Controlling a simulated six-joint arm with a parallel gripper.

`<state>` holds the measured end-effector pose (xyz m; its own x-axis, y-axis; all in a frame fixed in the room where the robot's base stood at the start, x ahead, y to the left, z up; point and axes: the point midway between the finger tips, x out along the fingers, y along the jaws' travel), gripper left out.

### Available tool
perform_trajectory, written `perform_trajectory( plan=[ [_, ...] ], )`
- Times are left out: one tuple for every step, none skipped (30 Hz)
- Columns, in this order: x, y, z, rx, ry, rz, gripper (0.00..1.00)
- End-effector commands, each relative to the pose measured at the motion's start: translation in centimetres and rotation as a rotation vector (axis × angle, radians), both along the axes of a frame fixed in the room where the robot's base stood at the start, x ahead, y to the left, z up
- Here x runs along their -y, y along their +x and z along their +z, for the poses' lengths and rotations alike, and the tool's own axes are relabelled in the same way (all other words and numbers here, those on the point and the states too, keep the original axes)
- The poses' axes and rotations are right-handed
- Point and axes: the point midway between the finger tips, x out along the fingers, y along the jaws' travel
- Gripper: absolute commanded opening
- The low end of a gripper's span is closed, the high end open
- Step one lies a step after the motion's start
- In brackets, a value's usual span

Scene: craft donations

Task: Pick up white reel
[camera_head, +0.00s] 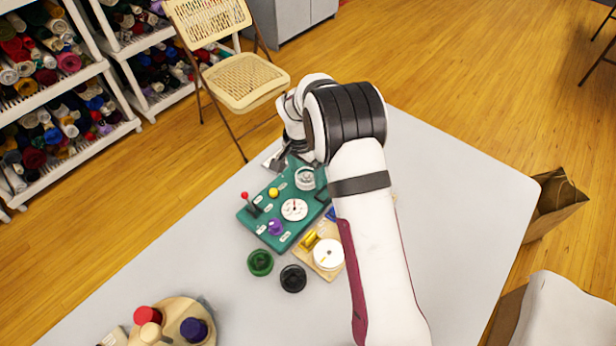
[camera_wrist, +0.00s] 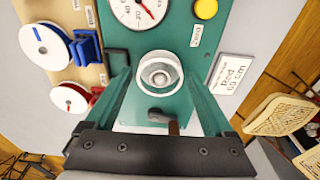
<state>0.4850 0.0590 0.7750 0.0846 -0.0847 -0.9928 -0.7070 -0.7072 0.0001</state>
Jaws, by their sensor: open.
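A white reel-like round piece (camera_wrist: 160,72) with a pale ring and rounded centre stands on the green panel (camera_wrist: 158,38) in the wrist view. In the head view it shows as a whitish ring (camera_head: 305,178) at the panel's far end. My gripper (camera_wrist: 157,76) is open, with one finger on each side of this piece and gaps between. Nothing is held. Whether the fingers reach down beside it cannot be told. In the head view, my wrist and arm hide the gripper partly.
The panel also bears a dial (camera_head: 294,209), a yellow knob (camera_head: 273,192), a purple knob (camera_head: 277,227) and a red-tipped lever (camera_head: 247,197). A wooden board with white discs (camera_head: 328,254) lies beside it. Green (camera_head: 260,262) and black (camera_head: 292,278) reels stand nearby.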

Motion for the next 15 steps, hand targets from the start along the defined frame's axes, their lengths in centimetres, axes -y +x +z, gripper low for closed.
perform_trajectory(
  plan=[
    [0.0,0.0,0.0,0.0,0.0,0.0,0.86],
    [0.0,0.0,0.01,0.0,0.0,0.0,0.8],
    [0.0,0.0,0.01,0.0,0.0,0.0,0.73],
    [0.0,0.0,0.01,0.0,0.0,0.0,0.68],
    [0.0,0.0,0.01,0.0,0.0,0.0,0.62],
    [0.0,0.0,0.01,0.0,0.0,0.0,0.55],
    [0.0,0.0,0.01,0.0,0.0,0.0,0.5],
    [0.0,0.0,0.01,0.0,0.0,0.0,0.44],
    [0.0,0.0,0.01,0.0,0.0,0.0,0.37],
    [0.0,0.0,0.01,0.0,0.0,0.0,0.35],
    [0.01,0.01,0.02,0.0,0.0,0.0,0.34],
    [0.0,0.01,0.09,0.0,0.0,0.0,0.34],
    [0.0,0.03,0.24,0.001,0.0,0.0,0.34],
    [-0.01,0.05,0.49,0.001,0.0,0.001,0.34],
    [-0.01,0.09,0.94,0.003,0.0,0.001,0.34]
  ],
)
